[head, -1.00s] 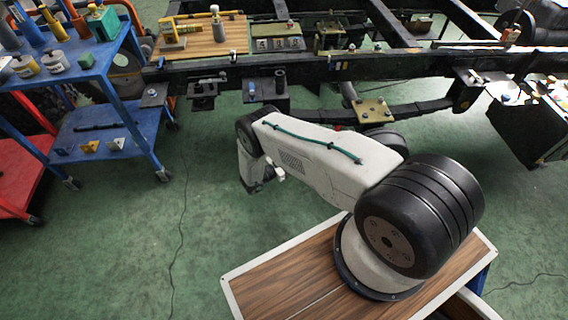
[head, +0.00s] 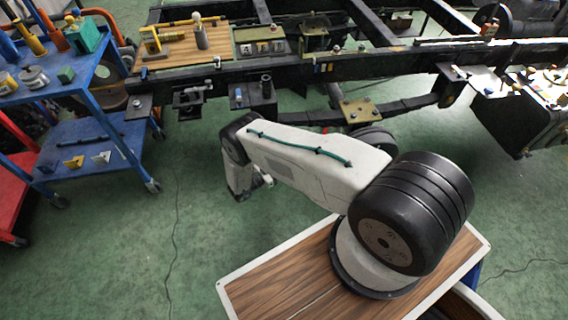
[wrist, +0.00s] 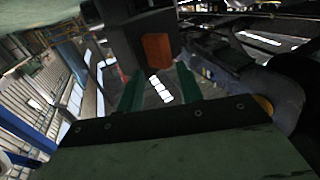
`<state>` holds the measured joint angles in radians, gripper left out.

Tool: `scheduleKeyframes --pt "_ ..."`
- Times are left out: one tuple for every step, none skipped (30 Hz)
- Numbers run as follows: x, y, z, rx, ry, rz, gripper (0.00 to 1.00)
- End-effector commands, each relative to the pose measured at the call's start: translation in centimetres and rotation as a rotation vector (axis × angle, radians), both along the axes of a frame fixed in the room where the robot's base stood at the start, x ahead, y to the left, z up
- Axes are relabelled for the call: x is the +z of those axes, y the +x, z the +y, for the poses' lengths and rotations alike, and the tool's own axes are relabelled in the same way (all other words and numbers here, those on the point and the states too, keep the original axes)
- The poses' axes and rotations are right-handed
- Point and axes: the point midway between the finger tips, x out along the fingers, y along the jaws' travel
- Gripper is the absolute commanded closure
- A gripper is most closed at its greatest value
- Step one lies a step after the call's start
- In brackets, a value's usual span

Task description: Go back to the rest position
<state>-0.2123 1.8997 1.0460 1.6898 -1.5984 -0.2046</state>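My arm, white with black joints, reaches left across the head view from its mount on my wood-topped base. Its far end hangs down over the green floor, in front of the chassis frame (head: 300,75). My gripper's fingers cannot be made out in the head view. In the wrist view, the two green fingers of my gripper (wrist: 160,88) stand apart with a gap between them. An orange-brown block (wrist: 156,48) shows beyond the fingertips on a dark part.
A blue trolley (head: 100,135) with bottles and tools stands at the left, beside a red cart (head: 15,195). A wooden board (head: 190,45) lies on the chassis. A brass-coloured plate (head: 360,110) sticks out from its near side. Green floor is clear at lower left.

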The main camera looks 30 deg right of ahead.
Motion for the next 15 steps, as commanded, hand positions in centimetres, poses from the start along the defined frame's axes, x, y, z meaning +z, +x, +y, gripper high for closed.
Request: scheduleKeyframes --pt "-0.1 -0.5 0.6 -0.008 -0.004 0.006 0.64" --pt "-0.2 -0.8 0.9 -0.014 -0.005 0.009 0.64" --pt "-0.2 -1.1 1.3 -0.02 -0.006 0.011 0.64" --pt "-0.2 -1.3 1.5 -0.025 -0.006 0.013 0.64" --pt "-0.3 -1.5 1.7 -0.029 -0.008 0.015 0.64" --pt "-0.3 -1.7 1.9 -0.032 -0.008 0.017 0.64" --pt "-0.3 -1.8 2.0 -0.034 -0.008 0.018 0.64" --pt "-0.3 -1.8 2.1 -0.036 -0.009 0.019 0.64" --pt "-0.4 -1.9 2.2 -0.037 -0.009 0.02 0.64" --pt "-0.4 -1.9 2.2 -0.038 -0.009 0.02 0.64" --pt "-0.4 -1.9 2.2 -0.038 -0.009 0.021 0.64" --pt "-0.4 -1.9 2.3 -0.037 -0.009 0.021 0.64" --pt "-0.4 -1.9 2.3 -0.037 -0.009 0.021 0.64" --pt "-0.4 -1.9 2.3 -0.037 -0.009 0.021 0.64" --pt "-0.4 -2.0 2.3 -0.036 -0.009 0.021 0.64"
